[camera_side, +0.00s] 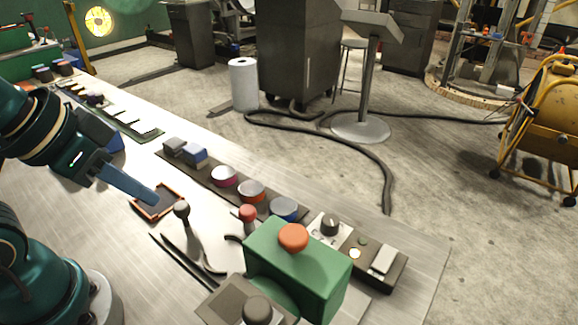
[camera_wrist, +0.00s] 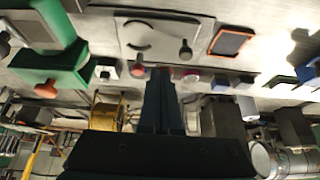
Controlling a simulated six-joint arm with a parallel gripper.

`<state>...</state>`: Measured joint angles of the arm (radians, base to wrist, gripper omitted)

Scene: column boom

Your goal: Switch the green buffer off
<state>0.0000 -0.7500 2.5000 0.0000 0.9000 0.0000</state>
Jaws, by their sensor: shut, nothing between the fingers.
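The green buffer (camera_side: 320,277) is a green block with an orange round button (camera_side: 293,237) on top, at the front of the bench in the side view. In the wrist view the green body (camera_wrist: 62,72) is at the left, with its orange button (camera_wrist: 46,90). Beside it in the side view is a dark strip with a black knob on a white base (camera_side: 330,226), a lit pale lamp (camera_side: 355,253) and a white rocker (camera_side: 384,260). My gripper (camera_side: 152,196) is shut and empty, left of the buffer and well apart from it. Its fingers also show in the wrist view (camera_wrist: 158,78).
A dark-knobbed lever (camera_side: 181,209) and a red-knobbed lever (camera_side: 247,213) stand between my gripper and the buffer. An orange-edged frame (camera_side: 172,207) lies near my fingertips. Coloured round buttons (camera_side: 251,189) line the far edge. A grey box with a dark knob (camera_side: 257,309) is in front.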

